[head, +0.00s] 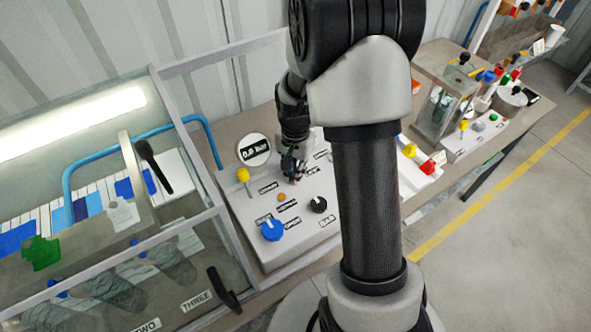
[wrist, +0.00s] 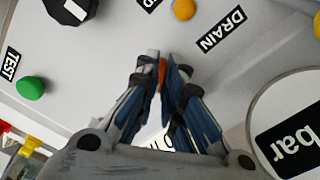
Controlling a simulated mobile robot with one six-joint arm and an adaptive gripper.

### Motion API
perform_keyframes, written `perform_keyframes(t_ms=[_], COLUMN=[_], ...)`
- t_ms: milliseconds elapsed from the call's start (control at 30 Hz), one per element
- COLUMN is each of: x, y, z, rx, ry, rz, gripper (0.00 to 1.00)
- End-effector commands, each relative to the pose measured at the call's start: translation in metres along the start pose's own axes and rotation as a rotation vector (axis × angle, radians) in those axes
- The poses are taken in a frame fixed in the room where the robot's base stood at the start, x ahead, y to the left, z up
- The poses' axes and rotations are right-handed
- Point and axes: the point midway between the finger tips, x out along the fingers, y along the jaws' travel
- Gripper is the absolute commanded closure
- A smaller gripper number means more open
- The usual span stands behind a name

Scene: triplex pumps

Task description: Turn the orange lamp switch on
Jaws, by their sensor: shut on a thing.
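The orange lamp switch (wrist: 162,76) shows as a narrow orange strip between my fingertips in the wrist view. My gripper (wrist: 163,72) is shut on it, with a finger on each side. Most of the switch is hidden by the fingers, so its position cannot be read. In the head view my gripper (head: 293,177) is down at the back of the white control panel (head: 262,249), and the switch cannot be made out there. A label partly hidden between the fingers is not readable.
A round orange button (head: 281,197), yellow knob (head: 243,175), blue knob (head: 272,231) and black knob (head: 319,204) are on the panel. A round bar gauge (head: 253,150) stands behind. A green button (wrist: 30,88) lies left in the wrist view. A glazed case (head: 215,215) borders the left.

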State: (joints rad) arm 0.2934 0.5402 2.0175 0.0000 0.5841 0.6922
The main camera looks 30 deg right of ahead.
Motion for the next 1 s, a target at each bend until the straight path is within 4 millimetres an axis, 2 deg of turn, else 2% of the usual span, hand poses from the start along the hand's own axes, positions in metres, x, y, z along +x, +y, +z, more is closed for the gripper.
perform_keyframes(t_ms=[600, 633, 900, 1000], x=[-0.0004, -0.0004, -0.0002, -0.0001], y=[-0.0007, -0.0007, -0.0004, -0.0003], z=[-0.0006, -0.0006, -0.0003, -0.0002], rx=[0.046, 0.046, 0.044, 0.043], ry=[0.001, 0.001, 0.001, 0.000], rz=[-0.002, -0.002, -0.001, -0.001], gripper=[1.00, 0.90, 0.72, 0.72])
